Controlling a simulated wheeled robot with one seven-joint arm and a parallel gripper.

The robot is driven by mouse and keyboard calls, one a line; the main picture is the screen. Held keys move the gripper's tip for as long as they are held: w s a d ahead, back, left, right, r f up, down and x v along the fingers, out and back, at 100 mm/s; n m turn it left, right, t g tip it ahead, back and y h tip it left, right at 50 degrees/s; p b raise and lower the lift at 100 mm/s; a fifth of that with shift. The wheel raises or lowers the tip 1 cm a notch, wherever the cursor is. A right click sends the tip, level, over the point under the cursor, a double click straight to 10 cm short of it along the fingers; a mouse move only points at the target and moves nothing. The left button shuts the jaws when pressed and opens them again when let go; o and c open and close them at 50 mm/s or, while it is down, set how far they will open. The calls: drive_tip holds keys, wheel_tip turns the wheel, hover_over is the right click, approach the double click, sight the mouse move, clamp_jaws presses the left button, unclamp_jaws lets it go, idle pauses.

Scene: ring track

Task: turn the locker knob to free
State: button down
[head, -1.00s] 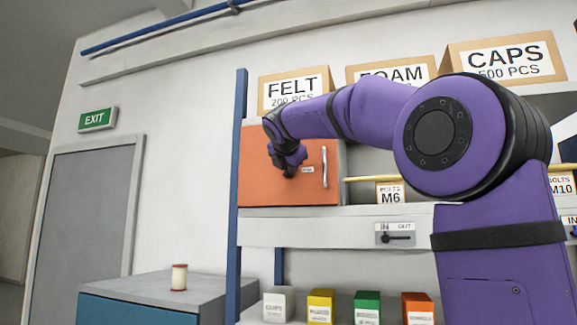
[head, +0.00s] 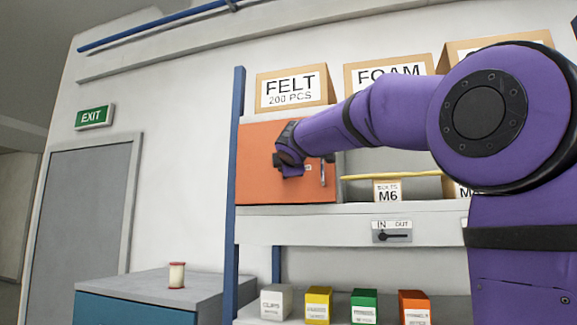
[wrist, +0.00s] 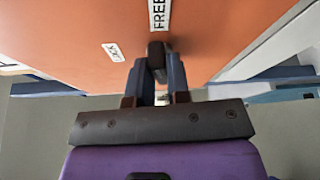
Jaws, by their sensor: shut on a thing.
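The locker is an orange-red door (head: 262,185) with a silver upright handle (head: 323,173), in the middle of the head view. My gripper (head: 290,168) is at the door's face, left of the handle, and hides the knob there. In the wrist view my gripper (wrist: 157,72) is shut on the dark knob (wrist: 157,50), whose end lies between the fingertips. A white FREE label (wrist: 158,14) is just beyond the knob's end, in line with it. A second small label (wrist: 113,52), partly readable as LOCK, lies to the left.
A shelf edge (head: 280,228) runs below the locker, with an IN/OUT switch plate (head: 392,232). Boxes stand above, including FELT (head: 292,90). A low cabinet (head: 150,285) with a spool (head: 177,275) stands at lower left.

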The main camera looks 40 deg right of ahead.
drive_tip(key=shift+f+m+t, duration=0.1)
drive_tip(key=shift+m+t, duration=0.2)
drive_tip(key=shift+m, duration=0.7)
drive_tip(key=c, duration=1.1)
unclamp_jaws()
drive_tip(key=shift+s, duration=0.1)
drive_tip(key=v, duration=1)
drive_tip(key=shift+s+a+f, duration=0.2)
drive_tip(key=shift+s+f, duration=0.05)
